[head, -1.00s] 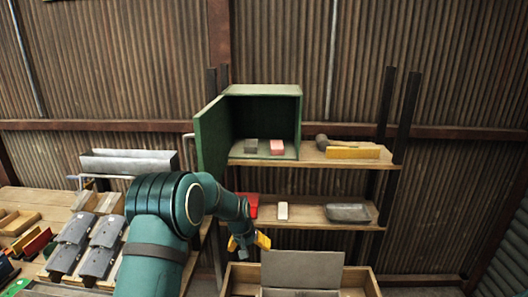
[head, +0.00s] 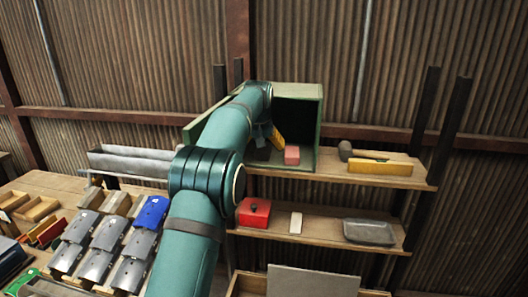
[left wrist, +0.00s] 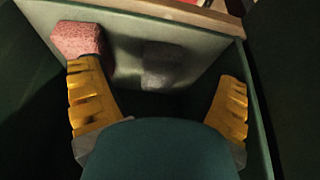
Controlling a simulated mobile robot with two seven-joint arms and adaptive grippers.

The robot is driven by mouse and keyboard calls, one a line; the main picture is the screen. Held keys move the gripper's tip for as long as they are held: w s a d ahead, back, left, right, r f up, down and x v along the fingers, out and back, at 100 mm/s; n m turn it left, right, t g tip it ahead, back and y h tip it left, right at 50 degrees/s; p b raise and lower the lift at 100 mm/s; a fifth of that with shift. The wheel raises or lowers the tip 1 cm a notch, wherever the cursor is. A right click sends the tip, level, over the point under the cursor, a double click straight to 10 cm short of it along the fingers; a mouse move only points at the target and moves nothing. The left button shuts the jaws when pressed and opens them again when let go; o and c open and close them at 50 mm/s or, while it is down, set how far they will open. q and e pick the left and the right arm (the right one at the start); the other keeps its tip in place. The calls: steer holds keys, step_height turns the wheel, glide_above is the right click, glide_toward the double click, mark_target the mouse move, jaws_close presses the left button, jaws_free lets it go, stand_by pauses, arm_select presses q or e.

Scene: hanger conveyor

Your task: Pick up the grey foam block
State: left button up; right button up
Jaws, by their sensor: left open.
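The grey foam block (left wrist: 162,66) lies on the floor of the open green cabinet. In the left wrist view it sits ahead of the gap between my fingers, untouched. My left gripper (left wrist: 158,78) is open and empty inside the cabinet. In the head view my left gripper (head: 272,136) reaches in at the cabinet mouth and hides most of the grey block. My right gripper is not in view.
The cabinet (head: 319,125) has close side walls, with its door open at the left. A mallet (head: 346,151) and a yellow bar (head: 380,168) lie on the upper shelf. The lower shelf holds a red box (head: 254,212), a pale block (head: 296,222) and a grey tray (head: 368,232).

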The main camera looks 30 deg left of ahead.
mark_target(261, 153)
arm_select(q)
steer(key=x, duration=0.5)
steer(key=shift+w+a+f, duration=0.1)
steer(key=shift+w+a, duration=0.05)
steer(key=shift+a, duration=0.2)
steer(key=c, duration=0.9)
